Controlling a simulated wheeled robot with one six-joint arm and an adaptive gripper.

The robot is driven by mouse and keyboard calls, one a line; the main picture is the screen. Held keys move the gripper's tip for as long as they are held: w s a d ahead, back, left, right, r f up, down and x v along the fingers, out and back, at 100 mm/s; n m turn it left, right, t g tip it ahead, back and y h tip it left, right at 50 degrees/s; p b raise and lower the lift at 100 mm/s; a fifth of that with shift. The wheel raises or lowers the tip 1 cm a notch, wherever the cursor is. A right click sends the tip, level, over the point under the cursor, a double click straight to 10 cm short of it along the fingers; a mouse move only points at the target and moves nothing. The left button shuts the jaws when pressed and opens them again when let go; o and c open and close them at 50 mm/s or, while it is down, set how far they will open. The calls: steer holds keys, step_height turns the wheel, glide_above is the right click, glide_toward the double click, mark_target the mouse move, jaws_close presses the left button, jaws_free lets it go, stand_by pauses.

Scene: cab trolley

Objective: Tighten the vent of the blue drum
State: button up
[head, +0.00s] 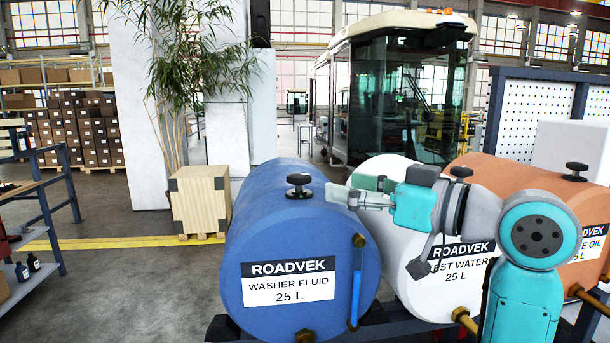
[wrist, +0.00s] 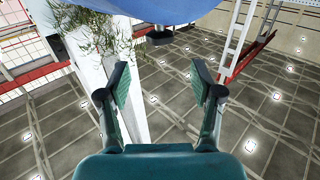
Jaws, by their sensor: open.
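The blue drum (head: 290,228) lies on its side at the lower middle of the head view, labelled ROADVEK WASHER FLUID 25 L. Its vent is a black knob (head: 299,181) on top near the front end. My gripper (head: 345,191) is open and empty, pointing left, a little to the right of the vent and apart from it. In the wrist view, the drum's blue side (wrist: 180,10) fills the top edge. A dark knob, apparently the vent (wrist: 160,38), shows beyond and between my open fingers (wrist: 164,85). The vent's base is not clear there.
A white drum (head: 408,265) marked TEST WATER and an orange drum (head: 500,175) stand to the right, each with a black knob. A blue sight tube (head: 356,285) runs down the blue drum's front. A wooden crate (head: 200,202) and a plant (head: 180,80) stand behind left.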

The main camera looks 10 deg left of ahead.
mark_target(308, 179)
steer(key=x, duration=0.9)
steer(key=shift+a, duration=0.15)
steer(key=c, duration=1.2)
